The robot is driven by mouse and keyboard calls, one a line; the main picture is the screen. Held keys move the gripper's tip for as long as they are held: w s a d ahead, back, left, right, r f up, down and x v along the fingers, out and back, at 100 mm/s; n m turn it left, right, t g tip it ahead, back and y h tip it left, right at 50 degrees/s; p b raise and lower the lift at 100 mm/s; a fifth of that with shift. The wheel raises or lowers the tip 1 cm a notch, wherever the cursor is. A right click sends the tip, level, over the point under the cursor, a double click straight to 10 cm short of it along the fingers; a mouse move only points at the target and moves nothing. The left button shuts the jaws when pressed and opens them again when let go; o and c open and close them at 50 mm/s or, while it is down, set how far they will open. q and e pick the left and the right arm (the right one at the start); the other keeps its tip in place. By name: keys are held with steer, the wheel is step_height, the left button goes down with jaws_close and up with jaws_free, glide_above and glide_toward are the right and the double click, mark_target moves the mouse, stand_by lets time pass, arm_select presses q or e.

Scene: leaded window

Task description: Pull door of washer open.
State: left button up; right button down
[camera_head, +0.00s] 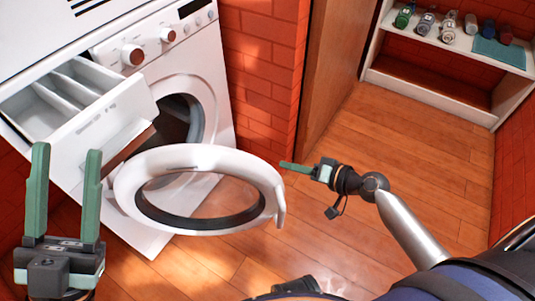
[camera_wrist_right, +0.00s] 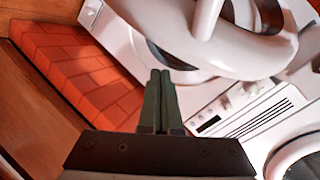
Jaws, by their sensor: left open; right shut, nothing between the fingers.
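The white washer (camera_head: 215,65) stands at the left in the head view. Its round door (camera_head: 265,177) is swung wide open, sticking out from the front, and the dark drum opening (camera_head: 185,115) shows behind it. The door (camera_wrist_right: 260,62) also fills the top of the right wrist view. My right gripper (camera_head: 283,165) is shut and empty, just right of the door's outer edge; a small gap seems to separate them. In the right wrist view its fingers (camera_wrist_right: 160,75) are together. My left gripper (camera_head: 67,165) is open and empty at the lower left, in front of the detergent drawer.
The detergent drawer (camera_head: 90,120) is pulled out above and left of the door. A brick wall (camera_head: 262,75) and a wooden panel (camera_head: 338,60) stand behind. A white shelf (camera_head: 455,45) with several small jars is at the back right. The wooden floor (camera_head: 410,130) between is clear.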

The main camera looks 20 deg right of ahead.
steer(key=s+d+r+m+y+p, duration=0.1)
steer(key=d+r+m+y, duration=0.2)
steer(key=r+y, duration=0.3)
steer(key=b+x, duration=0.1)
steer(key=x, duration=0.8)
arm_select(q)
steer(key=shift+w+d+r, duration=0.15)
steer(key=shift+d+r, duration=0.05)
steer(key=shift+r, duration=0.05)
arm_select(e)
steer(key=shift+g, duration=0.3)
steer(key=s, duration=0.1)
steer(key=s+a, duration=0.1)
steer(key=s, duration=0.2)
steer(key=shift+a+f, duration=0.25)
steer(key=shift+a, duration=0.05)
arm_select(q)
steer(key=shift+a, duration=0.1)
arm_select(e)
steer(key=shift+s, duration=0.1)
